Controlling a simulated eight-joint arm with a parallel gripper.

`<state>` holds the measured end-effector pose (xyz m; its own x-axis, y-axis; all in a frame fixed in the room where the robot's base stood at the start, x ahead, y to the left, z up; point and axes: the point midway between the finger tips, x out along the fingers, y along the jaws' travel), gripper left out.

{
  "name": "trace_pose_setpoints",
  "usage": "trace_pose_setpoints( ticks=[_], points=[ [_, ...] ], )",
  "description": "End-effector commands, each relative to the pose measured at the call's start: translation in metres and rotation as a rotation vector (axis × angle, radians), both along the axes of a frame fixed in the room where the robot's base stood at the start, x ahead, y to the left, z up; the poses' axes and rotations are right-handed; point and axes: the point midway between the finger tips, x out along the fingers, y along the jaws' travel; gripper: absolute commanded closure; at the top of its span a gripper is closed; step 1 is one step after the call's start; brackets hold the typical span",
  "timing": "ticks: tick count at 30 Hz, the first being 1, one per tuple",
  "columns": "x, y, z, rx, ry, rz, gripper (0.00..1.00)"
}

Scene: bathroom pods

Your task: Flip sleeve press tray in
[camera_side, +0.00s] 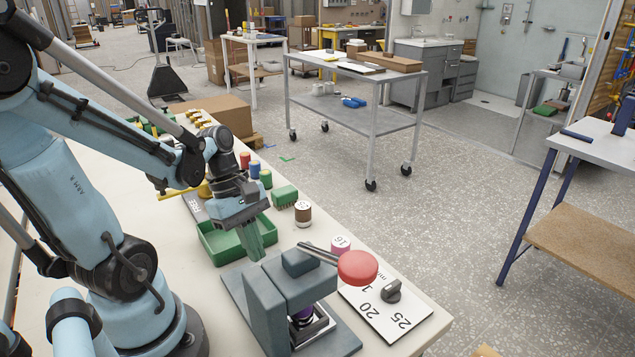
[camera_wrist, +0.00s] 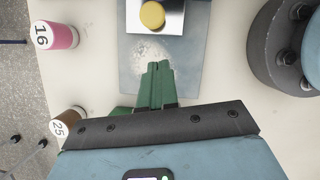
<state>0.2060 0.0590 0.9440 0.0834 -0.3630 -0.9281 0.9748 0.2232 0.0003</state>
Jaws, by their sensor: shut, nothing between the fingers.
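My gripper (camera_side: 254,252) has green fingers pointing down, shut and empty, beside the grey press (camera_side: 266,304) in the side view. In the wrist view the shut fingertips (camera_wrist: 158,66) are over a grey plate (camera_wrist: 188,78) with a pale worn patch. In the side view the press has a lever with a red knob (camera_side: 357,267). Contact between fingers and plate cannot be told.
A pink cylinder marked 16 (camera_side: 340,243) and a brown one (camera_side: 303,209) stand near the press. A numbered board with a dark knob (camera_side: 391,291) is at the table's right end. Small coloured parts crowd the far table.

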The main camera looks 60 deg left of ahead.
Motion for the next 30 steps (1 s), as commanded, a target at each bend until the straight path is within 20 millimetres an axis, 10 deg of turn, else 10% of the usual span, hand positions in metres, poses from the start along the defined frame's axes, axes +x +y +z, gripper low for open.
trace_pose_setpoints(
  ticks=[18, 30],
  points=[
    [-0.007, 0.027, 0.071, 0.0, 0.001, 0.002, 1.0],
    [0.006, 0.021, 0.075, 0.128, -0.111, -0.239, 1.0]
  ],
)
